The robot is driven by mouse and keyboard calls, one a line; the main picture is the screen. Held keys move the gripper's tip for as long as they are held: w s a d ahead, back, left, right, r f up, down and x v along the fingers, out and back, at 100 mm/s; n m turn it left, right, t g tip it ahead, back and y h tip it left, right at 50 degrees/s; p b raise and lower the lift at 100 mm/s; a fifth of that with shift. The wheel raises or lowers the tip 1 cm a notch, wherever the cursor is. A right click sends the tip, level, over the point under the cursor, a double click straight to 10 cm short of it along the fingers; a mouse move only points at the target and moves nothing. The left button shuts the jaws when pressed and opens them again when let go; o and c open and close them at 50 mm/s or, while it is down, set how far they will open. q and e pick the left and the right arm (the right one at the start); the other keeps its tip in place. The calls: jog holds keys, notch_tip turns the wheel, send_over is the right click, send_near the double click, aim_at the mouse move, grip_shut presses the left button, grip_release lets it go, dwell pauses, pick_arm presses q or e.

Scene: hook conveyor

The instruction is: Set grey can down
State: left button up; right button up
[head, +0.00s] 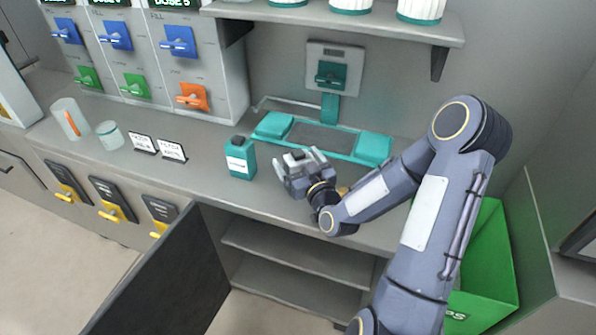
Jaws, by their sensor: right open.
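My right gripper (297,160) is over the counter (215,195), in front of the teal-ended tray unit and just right of a teal bottle (240,158). Its jaws are open. Grey shapes at its fingers are too small to tell apart, so I cannot make out a separate grey can there. A small yellowish thing (343,190) shows partly behind my right wrist. My left gripper is not in view.
The teal-ended unit (372,147) stands at the counter's back. A glass jar (110,135), a beaker (68,118) and label cards (172,151) are at left. Dispensers with coloured levers (180,42) stand behind. A dark cabinet door (160,280) hangs open below; a green bin (485,265) is at right.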

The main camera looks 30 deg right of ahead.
jog(key=shift+w, duration=1)
jog(key=shift+c, duration=0.3)
jog(key=c, duration=1.3)
